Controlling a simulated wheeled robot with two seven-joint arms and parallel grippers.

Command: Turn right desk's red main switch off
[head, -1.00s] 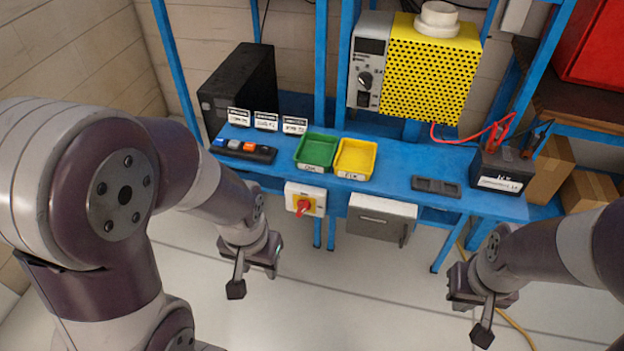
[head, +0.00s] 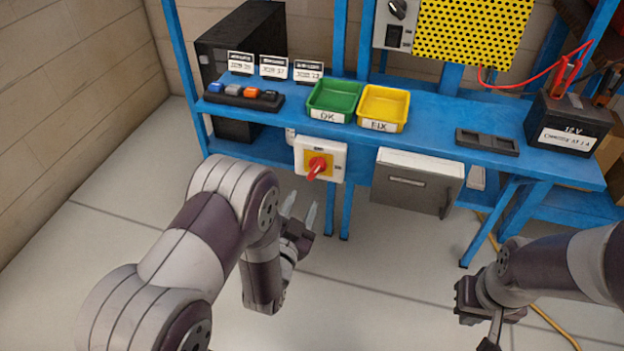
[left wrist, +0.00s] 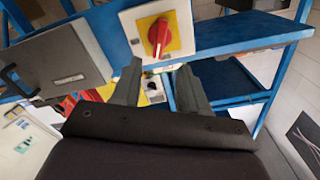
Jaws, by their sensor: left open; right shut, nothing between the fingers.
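The red main switch (head: 317,167) is a red rotary handle on a yellow plate in a pale box on the front of the blue desk. In the head view its handle is tilted, lower end to the left. It also shows large in the left wrist view (left wrist: 159,37), just beyond the fingertips. My left gripper (head: 300,207) is open and empty, below and slightly left of the switch, apart from it. Its two fingers show in the left wrist view (left wrist: 158,72). My right gripper (head: 492,322) is low at the right, shut and empty, far from the switch.
A grey drawer box (head: 416,182) hangs right of the switch. Above, the blue desk (head: 430,125) holds a green tray (head: 333,98), a yellow tray (head: 383,106), a button strip (head: 243,96) and a black battery (head: 568,122).

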